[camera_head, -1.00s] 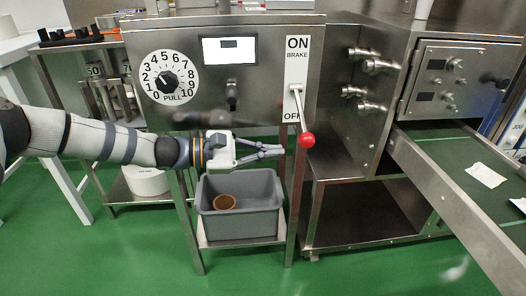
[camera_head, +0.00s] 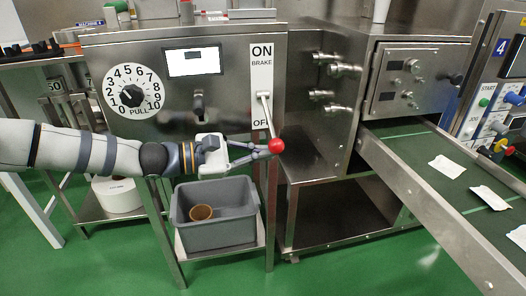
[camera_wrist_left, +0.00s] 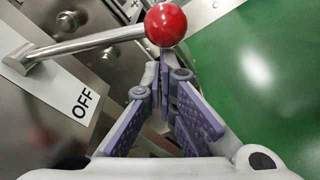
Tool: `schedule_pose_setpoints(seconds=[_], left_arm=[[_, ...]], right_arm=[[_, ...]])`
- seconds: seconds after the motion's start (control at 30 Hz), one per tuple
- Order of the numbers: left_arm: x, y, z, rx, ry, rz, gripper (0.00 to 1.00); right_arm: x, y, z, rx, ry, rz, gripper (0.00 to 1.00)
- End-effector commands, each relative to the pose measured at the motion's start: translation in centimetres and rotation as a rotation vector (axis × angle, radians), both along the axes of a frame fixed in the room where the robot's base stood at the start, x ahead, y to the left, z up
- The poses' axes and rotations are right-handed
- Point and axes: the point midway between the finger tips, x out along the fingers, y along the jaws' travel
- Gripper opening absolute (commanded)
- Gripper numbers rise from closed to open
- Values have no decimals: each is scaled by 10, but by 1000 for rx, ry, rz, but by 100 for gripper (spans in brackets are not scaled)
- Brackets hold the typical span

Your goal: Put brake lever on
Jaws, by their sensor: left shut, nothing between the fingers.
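The brake lever (camera_head: 267,117) is a metal rod with a red ball knob (camera_head: 276,146) at its end. It sticks out of a white plate (camera_head: 261,70) marked ON at the top, BRAKE, and OFF at the bottom. The rod slants downward, with the knob at the OFF end. My left gripper (camera_head: 272,148) is shut, its fingertips right at the knob. In the left wrist view the red knob (camera_wrist_left: 166,25) sits just beyond the closed fingertips (camera_wrist_left: 164,60), with nothing between them. Whether they touch it, I cannot tell. The right gripper is not in view.
A dial (camera_head: 131,94) and a screen (camera_head: 194,61) are on the same steel panel. A grey bin (camera_head: 216,237) with a brown round item stands below my left arm. A green conveyor (camera_head: 412,147) with white packets runs at the right.

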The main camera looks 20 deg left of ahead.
Motion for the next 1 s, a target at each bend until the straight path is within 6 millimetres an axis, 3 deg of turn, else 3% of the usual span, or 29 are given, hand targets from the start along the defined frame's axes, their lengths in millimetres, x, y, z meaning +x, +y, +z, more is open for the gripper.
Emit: schedule_pose_setpoints(seconds=[0.53, 1.0], left_arm=[[-9, -6, 19, -73, 103, -2, 0], [-25, -18, 72, -289, 416, -3, 0]], right_arm=[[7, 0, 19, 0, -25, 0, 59], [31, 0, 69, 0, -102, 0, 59]])
